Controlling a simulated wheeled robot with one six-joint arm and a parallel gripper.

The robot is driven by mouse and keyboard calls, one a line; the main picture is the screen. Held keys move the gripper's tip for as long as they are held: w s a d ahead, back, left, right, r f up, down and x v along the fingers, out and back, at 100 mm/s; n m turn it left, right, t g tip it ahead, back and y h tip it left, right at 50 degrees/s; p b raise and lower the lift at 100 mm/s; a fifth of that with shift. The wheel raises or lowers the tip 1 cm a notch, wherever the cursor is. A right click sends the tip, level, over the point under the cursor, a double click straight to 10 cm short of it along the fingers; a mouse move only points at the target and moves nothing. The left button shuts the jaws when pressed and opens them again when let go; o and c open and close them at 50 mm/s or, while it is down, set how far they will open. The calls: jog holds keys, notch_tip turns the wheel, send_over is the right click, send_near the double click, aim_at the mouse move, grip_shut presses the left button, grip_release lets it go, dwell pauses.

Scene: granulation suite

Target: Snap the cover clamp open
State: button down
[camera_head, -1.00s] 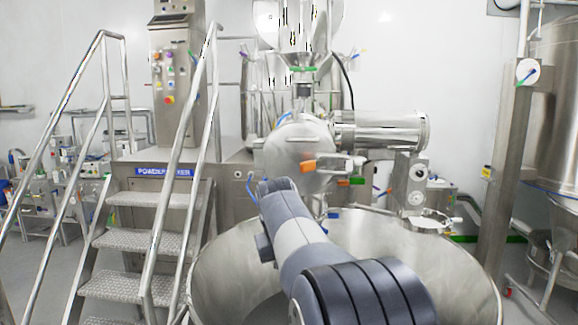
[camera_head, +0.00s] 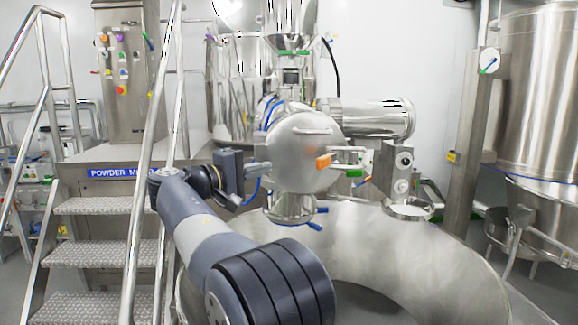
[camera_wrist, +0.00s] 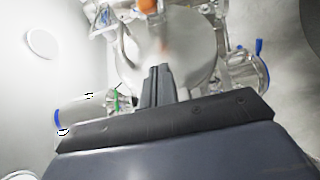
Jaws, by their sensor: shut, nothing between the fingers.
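The round steel cover (camera_head: 300,148) of the mill faces me, with an orange-tipped clamp handle (camera_head: 323,161) at its right side. The cover (camera_wrist: 185,48) also shows in the wrist view, with the orange tip (camera_wrist: 148,5) cut by the top edge. My gripper (camera_head: 262,167) is at the cover's left edge in the head view, apart from the clamp. In the wrist view my gripper (camera_wrist: 159,68) is shut and empty, its fingers pointing toward the cover. I cannot tell whether the fingers touch the cover. The clamp looks closed, but its latch detail is too small to tell.
Blue handles (camera_head: 316,225) are under the cover. Stairs with rails (camera_head: 95,245) stand left.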

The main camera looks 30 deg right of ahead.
aim_at(327, 160)
jog(key=d+p, duration=0.1)
jog(key=d, duration=0.2)
jog(key=w+d+p, duration=0.1)
jog(key=d, duration=0.2)
jog(key=d+p, duration=0.1)
jog(key=d, duration=0.3)
jog(key=shift+w+r, duration=0.2)
jog(key=shift+w, duration=0.05)
jog(key=shift+s+d+f+p, duration=0.1)
jog(key=shift+s+d+p, duration=0.2)
jog(key=shift+s, duration=0.6)
jog(key=shift+s+d+f+p, duration=0.1)
jog(key=shift+s+d, duration=0.25)
jog(key=shift+s, duration=0.55)
jog(key=shift+s+f+b, duration=0.1)
jog(key=shift+b, duration=0.3)
jog(key=shift+s+d+n+t+b, duration=0.1)
jog(key=shift+s+n+t+b, duration=0.1)
jog(key=shift+n+t+b, duration=0.25)
